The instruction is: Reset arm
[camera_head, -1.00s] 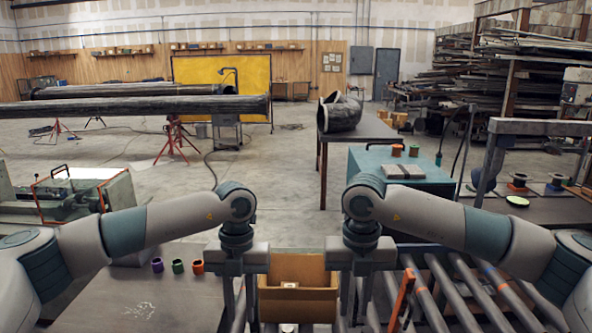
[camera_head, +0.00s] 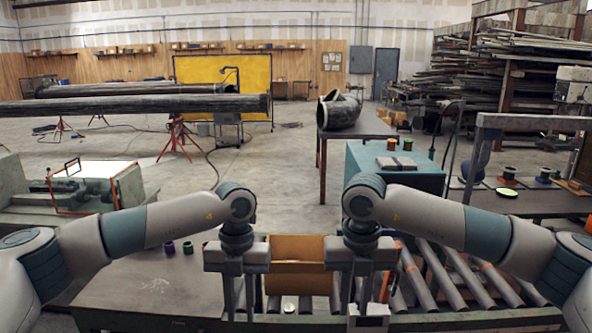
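My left gripper (camera_head: 240,298) hangs fingers-down at the lower middle, left of a brown cardboard box (camera_head: 297,250). Its two fingers stand apart with nothing seen between them. My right gripper (camera_head: 356,296) hangs the same way to the right of the box, its fingers also apart and empty. Both arms are bent and roughly mirror each other. The box stands between and behind the grippers, and they partly cover its sides. No contact between grippers and box is visible.
A roller conveyor (camera_head: 440,275) is at lower right. A white device (camera_head: 368,318) sits below my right gripper. A teal bench (camera_head: 400,170) stands beyond.

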